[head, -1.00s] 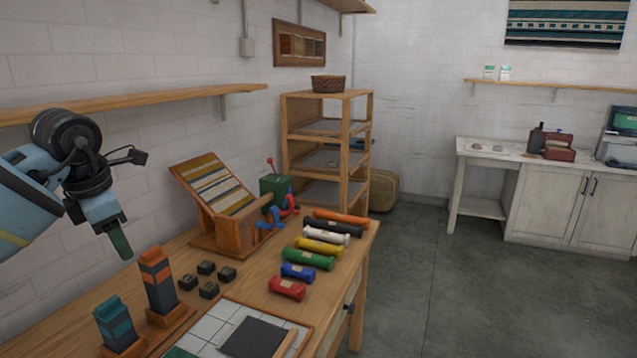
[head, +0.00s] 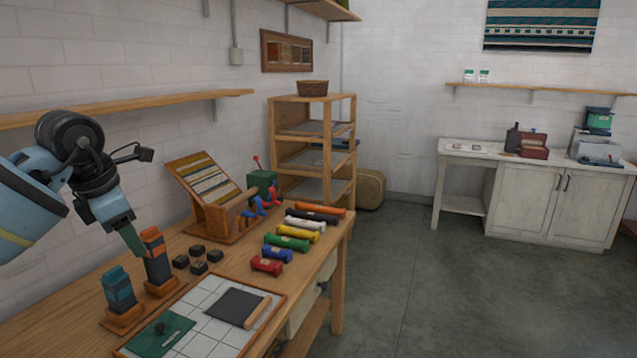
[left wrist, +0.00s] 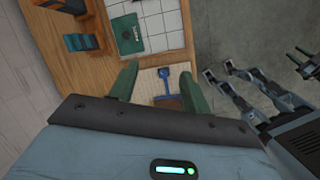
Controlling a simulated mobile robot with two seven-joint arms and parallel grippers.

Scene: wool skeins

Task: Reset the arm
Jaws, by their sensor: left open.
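My left gripper (head: 132,240) hangs in the air at the left of the head view, its green fingers pointing down. It is above the workbench, and in the picture its tip overlaps the area beside the orange-banded dark block. In the left wrist view my left gripper (left wrist: 155,86) has its two green fingers apart with nothing held between them. A blue tool (left wrist: 166,82) on a pale sheet shows beyond the fingers, lower down. What seems to be my right gripper (left wrist: 302,58) is at the right edge of that view, small and partly cut off.
The wooden workbench (head: 75,318) holds a row of coloured skeins (head: 287,243), small black blocks (head: 198,262), two banded blocks in stands (head: 118,290), a tiled board (head: 215,318) and a striped card rack (head: 205,182). A wall shelf (head: 120,107) runs behind my arm. Floor at right is clear.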

